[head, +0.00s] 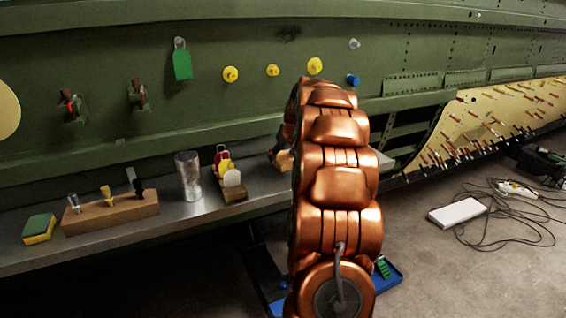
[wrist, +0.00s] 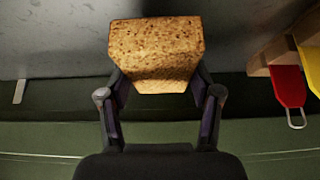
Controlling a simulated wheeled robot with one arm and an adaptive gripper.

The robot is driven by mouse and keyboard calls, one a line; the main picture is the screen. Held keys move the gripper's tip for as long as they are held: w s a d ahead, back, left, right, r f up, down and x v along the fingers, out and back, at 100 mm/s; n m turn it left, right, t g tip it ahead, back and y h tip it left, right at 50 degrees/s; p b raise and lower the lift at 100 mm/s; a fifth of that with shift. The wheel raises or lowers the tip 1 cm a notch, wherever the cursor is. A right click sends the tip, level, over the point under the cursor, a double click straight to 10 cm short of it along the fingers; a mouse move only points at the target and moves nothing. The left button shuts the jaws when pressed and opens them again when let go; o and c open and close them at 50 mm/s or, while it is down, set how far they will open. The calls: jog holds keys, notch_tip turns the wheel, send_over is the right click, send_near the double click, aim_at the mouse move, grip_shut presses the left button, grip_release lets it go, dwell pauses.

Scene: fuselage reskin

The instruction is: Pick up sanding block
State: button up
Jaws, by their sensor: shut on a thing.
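The sanding block (wrist: 155,50) is a tan, speckled block in the wrist view, seen close up between my fingers. My gripper (wrist: 157,88) is shut on it, with a dark finger against each side. In the head view, a small tan part of the block (head: 285,160) shows at the left edge of my copper arm, over the grey shelf. My arm hides most of the gripper there. I cannot tell whether the block touches the shelf or is just above it.
On the shelf (head: 130,232) stand a yellow-green sponge (head: 39,229), a wooden tool holder (head: 110,213), a metal cup (head: 188,176) and a rack with coloured tags (head: 233,192). The green fuselage wall (head: 230,110) rises behind. A blue tray (head: 388,277) lies below, near cables.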

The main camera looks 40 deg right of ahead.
jog(key=s+a+r+b, duration=0.1)
jog(key=s+a+b, duration=0.2)
jog(key=s+a, duration=0.6)
jog(key=shift+s+r, duration=0.2)
jog(key=shift+s, duration=1.85)
